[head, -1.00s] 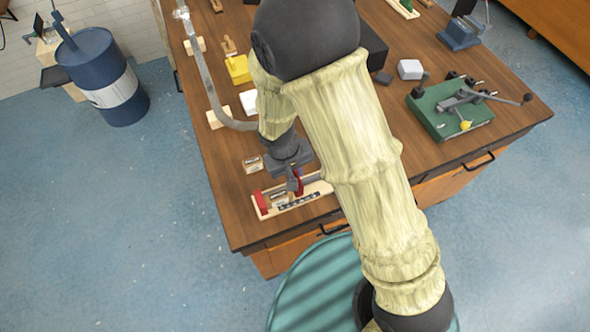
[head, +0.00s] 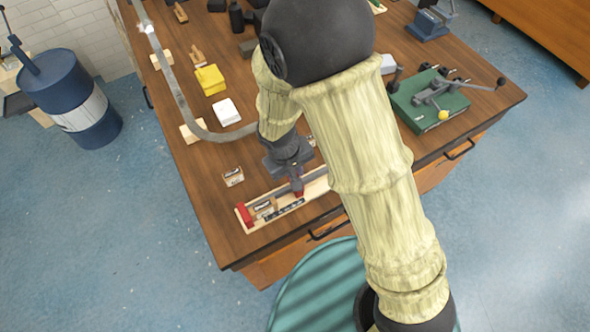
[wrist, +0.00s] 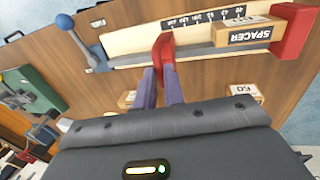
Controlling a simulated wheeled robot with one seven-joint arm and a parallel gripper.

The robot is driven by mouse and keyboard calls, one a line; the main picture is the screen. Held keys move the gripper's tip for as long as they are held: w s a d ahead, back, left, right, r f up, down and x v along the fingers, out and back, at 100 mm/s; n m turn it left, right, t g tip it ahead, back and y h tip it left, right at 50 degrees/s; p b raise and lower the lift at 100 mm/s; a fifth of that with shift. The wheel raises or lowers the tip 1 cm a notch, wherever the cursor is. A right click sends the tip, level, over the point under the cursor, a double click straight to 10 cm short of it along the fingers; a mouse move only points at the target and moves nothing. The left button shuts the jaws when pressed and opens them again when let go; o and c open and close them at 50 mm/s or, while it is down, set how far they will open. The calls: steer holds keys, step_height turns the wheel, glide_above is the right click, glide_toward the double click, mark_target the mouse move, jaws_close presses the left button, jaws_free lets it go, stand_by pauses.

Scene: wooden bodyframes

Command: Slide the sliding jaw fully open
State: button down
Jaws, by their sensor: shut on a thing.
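The sliding jaw (wrist: 164,50) is a red upright plate on a grey rail along a pale wooden base (wrist: 125,42). My gripper (wrist: 160,75) is shut on it, with its purple fingers on both sides of the plate's near end. In the head view my gripper (head: 297,184) is partly hidden by my wrist. The red fixed jaw (wrist: 295,30) stands at the base's other end and also shows in the head view (head: 244,216). A wooden block marked SPACER (wrist: 248,32) lies against the fixed jaw, with a wide gap between it and the sliding jaw.
A black number scale (wrist: 210,18) runs along the base. A blue-knobbed lever (wrist: 80,35) stands at the base's left end in the wrist view. A small labelled block (head: 232,177) lies beside the base. A green fixture (head: 428,103) stands farther right on the table (head: 195,165).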

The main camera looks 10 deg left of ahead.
steer(key=c, duration=1.5)
jaws_free()
steer(key=a+r, duration=0.1)
steer(key=r, duration=0.4)
steer(key=s+r+b, duration=0.1)
steer(key=r, duration=0.5)
steer(key=s+a+r+b, duration=0.1)
steer(key=r, duration=0.5)
steer(key=shift+s+a, duration=0.1)
steer(key=shift+a, duration=0.2)
steer(key=d+f+m, duration=0.1)
steer(key=d+m, duration=0.1)
steer(key=d, duration=0.6)
steer(key=d+f+m+y, duration=0.1)
steer(key=d+f+m, duration=0.1)
steer(key=d, duration=0.7)
steer(key=w+d+f+m+t, duration=0.1)
steer(key=d+m, duration=0.3)
steer(key=d, duration=0.5)
steer(key=shift+w+d+f+y, duration=0.15)
steer(key=shift+f+y, duration=0.15)
steer(key=shift+f, duration=0.2)
